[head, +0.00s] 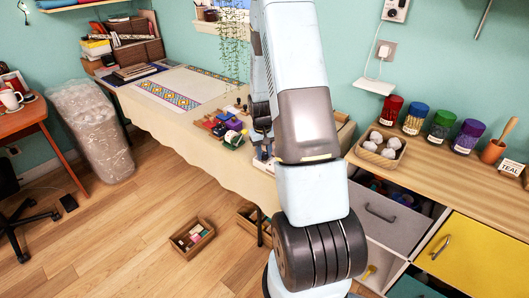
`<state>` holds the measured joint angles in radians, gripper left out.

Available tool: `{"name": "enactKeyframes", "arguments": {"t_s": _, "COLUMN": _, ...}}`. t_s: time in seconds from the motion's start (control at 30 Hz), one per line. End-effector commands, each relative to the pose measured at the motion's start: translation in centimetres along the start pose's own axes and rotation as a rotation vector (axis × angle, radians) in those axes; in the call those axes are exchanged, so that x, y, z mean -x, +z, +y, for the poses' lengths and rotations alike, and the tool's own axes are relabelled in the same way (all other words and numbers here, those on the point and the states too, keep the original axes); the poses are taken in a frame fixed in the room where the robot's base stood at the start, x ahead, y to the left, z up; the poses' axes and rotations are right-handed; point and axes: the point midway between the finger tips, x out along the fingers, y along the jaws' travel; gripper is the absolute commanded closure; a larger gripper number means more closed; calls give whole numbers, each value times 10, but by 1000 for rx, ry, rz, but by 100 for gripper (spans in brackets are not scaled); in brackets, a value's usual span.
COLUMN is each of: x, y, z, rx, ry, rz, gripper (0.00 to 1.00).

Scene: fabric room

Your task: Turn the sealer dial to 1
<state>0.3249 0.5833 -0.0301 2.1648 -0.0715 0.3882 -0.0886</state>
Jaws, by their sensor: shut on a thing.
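The sealer (264,163), a small pale device, stands near the right end of the cloth-covered table. My arm hides much of it, and its dial and markings cannot be made out. My gripper (265,148) points down at the sealer, with its fingertips small and partly hidden behind my arm. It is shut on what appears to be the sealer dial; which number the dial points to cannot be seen.
Thread spools and small items (226,130) lie just left of the sealer. A wooden tray of white balls (381,146) and several coloured jars (440,125) stand on the right counter. An open crate (192,238) sits on the floor.

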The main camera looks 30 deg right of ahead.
Motion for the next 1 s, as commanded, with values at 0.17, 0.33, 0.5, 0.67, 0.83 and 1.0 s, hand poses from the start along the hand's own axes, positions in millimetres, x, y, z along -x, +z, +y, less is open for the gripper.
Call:
{"name": "enactKeyframes", "arguments": {"t_s": 0.17, "x": 1, "y": -1, "z": 0, "rx": 168, "ry": -1, "rz": 11, "gripper": 99}}
{"name": "enactKeyframes", "arguments": {"t_s": 0.33, "x": 1, "y": -1, "z": 0, "rx": 327, "ry": 0, "rz": 19, "gripper": 99}}
{"name": "enactKeyframes", "arguments": {"t_s": 0.5, "x": 1, "y": -1, "z": 1, "rx": 473, "ry": 1, "rz": 26, "gripper": 99}}
{"name": "enactKeyframes", "arguments": {"t_s": 0.67, "x": 1, "y": -1, "z": 1, "rx": 586, "ry": 1, "rz": 30, "gripper": 99}}
{"name": "enactKeyframes", "arguments": {"t_s": 0.83, "x": 1, "y": -1, "z": 1, "rx": 675, "ry": 1, "rz": 34, "gripper": 100}}
{"name": "enactKeyframes", "arguments": {"t_s": 1.0, "x": 1, "y": -1, "z": 2, "rx": 727, "ry": 2, "rz": 36, "gripper": 100}}
